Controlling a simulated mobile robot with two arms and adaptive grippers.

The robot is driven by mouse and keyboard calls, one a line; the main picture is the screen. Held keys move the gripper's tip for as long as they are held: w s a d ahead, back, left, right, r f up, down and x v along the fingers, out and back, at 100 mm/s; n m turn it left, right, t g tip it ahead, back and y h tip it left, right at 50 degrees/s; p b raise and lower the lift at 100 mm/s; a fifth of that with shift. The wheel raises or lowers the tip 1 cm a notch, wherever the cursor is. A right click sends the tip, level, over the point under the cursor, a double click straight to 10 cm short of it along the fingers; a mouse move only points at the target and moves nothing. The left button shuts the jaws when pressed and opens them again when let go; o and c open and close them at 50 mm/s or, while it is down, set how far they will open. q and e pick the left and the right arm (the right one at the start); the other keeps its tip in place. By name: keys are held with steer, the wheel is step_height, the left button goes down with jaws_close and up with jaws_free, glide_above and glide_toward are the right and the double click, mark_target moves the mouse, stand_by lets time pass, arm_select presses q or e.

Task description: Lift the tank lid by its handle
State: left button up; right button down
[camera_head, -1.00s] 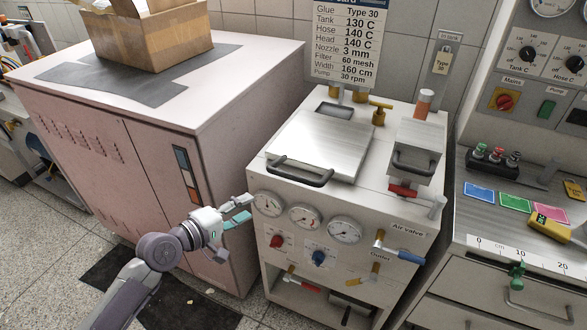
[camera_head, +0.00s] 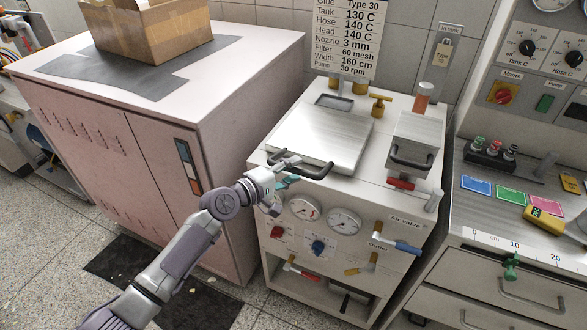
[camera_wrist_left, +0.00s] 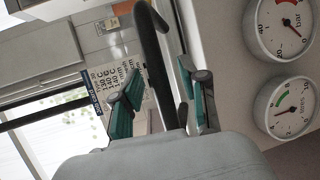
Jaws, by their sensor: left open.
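The tank lid (camera_head: 320,137) is a flat, pale metal plate lying level on top of the white glue machine. Its black bar handle (camera_head: 316,174) runs along the lid's front edge. In the left wrist view the handle (camera_wrist_left: 150,38) is a dark bar reaching down between the two teal-lined fingers. My left gripper (camera_head: 285,173) is at the left part of the handle in the head view, and hides some of it. In the left wrist view the left gripper (camera_wrist_left: 160,88) is open, with fingers spread on either side of the bar. My right gripper is not in view.
A pink cabinet (camera_head: 130,150) is at the left.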

arm_select(q)
steer(key=shift+w+d, duration=0.25)
steer(key=shift+d, duration=0.05)
jaws_close()
stand_by(0.3)
